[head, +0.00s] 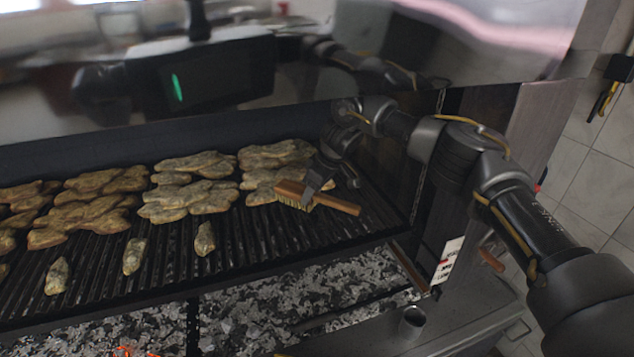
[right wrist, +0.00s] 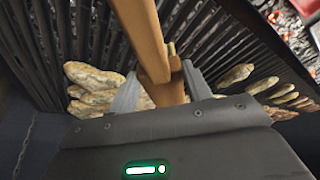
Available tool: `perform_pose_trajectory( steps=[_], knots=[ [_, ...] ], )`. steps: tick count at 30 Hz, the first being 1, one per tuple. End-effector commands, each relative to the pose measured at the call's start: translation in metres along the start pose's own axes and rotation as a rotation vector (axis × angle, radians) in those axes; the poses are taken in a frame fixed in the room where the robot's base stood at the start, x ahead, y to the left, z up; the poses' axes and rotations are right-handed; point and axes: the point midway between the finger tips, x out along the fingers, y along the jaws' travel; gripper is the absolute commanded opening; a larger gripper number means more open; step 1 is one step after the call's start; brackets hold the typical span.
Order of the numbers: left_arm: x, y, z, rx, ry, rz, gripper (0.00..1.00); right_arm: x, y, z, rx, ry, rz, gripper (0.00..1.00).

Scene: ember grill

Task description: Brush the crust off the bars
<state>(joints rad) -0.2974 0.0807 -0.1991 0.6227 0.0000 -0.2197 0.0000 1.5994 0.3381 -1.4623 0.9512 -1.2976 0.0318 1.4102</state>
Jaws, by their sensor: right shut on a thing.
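My right gripper (head: 318,180) is shut on a wooden-handled brush (head: 340,204) over the right part of the grill bars (head: 280,228). The brush has pale bristles (head: 294,203) pointing down, close to the crust. In the right wrist view the wooden handle (right wrist: 143,35) passes between the fingers (right wrist: 158,92). Brownish-grey crust patches (head: 190,200) lie in clusters over the back and middle of the bars. Smaller pieces (head: 134,256) lie nearer the front. Crust also shows in the right wrist view (right wrist: 92,78). The brush hides part of the rightmost crust. My left gripper is not in view.
Grey ash and coals (head: 255,300) lie below the bars, with a glowing spot (head: 124,351) at the front left. A small metal cup (head: 411,320) stands on the front ledge. The dark back wall (head: 190,138) borders the bars. The bars' far right is bare.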

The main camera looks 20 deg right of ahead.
Motion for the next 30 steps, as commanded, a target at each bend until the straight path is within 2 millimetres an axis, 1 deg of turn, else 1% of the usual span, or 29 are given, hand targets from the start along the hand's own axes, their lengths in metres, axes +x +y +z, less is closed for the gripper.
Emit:
perform_pose_trajectory(
  steps=[1, 4, 10, 13, 30],
  knots=[
    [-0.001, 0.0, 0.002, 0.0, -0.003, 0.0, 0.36, -0.001, 0.006, -0.001, -0.005, 0.001, -0.004, 0.31],
    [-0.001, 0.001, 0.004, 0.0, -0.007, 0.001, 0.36, -0.001, 0.014, 0.001, -0.038, 0.001, -0.009, 0.31],
    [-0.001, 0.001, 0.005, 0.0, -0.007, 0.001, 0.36, -0.001, 0.016, 0.002, -0.073, 0.001, -0.014, 0.31],
    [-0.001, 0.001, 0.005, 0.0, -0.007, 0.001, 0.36, 0.002, 0.016, 0.004, -0.073, 0.0, -0.014, 0.31],
    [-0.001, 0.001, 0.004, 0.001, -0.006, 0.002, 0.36, 0.048, 0.017, 0.023, -0.071, 0.0, -0.015, 0.31]
  ],
)
